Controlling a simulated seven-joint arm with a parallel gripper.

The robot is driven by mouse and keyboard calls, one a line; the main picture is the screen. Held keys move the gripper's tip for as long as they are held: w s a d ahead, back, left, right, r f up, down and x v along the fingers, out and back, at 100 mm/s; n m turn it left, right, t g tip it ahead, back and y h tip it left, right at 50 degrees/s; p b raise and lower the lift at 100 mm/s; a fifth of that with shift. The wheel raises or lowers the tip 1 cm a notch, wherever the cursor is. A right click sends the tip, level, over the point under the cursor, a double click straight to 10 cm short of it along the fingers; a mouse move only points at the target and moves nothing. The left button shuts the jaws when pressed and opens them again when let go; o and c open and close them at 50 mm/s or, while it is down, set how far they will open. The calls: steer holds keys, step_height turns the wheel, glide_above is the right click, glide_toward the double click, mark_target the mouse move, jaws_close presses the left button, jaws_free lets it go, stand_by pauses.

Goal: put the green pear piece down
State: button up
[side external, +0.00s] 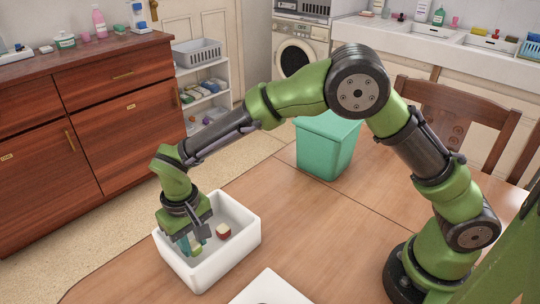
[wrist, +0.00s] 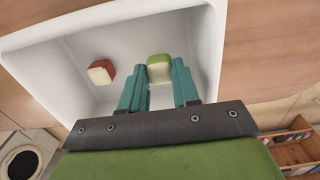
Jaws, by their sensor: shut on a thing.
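The green pear piece (wrist: 159,67) has a green skin side and a pale cut side. It is between the teal fingers of my gripper (wrist: 160,82) in the wrist view. My gripper is shut on it, inside the white bin (side external: 252,238). In the side external view my gripper (side external: 193,245) reaches down into the left part of the bin, and the pear piece (side external: 196,250) is mostly hidden by the fingers. I cannot tell whether the piece touches the bin floor.
A red-skinned piece (side external: 223,231) lies in the bin, right of my gripper; it also shows in the wrist view (wrist: 101,72). The bin walls stand close around my gripper. A green bin (side external: 325,148) stands behind on the table. A white tray (side external: 272,289) lies at the front.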

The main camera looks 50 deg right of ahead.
steer(key=shift+f, duration=0.7)
steer(key=shift+f, duration=0.2)
steer(key=o, duration=1)
steer(key=shift+r, duration=0.15)
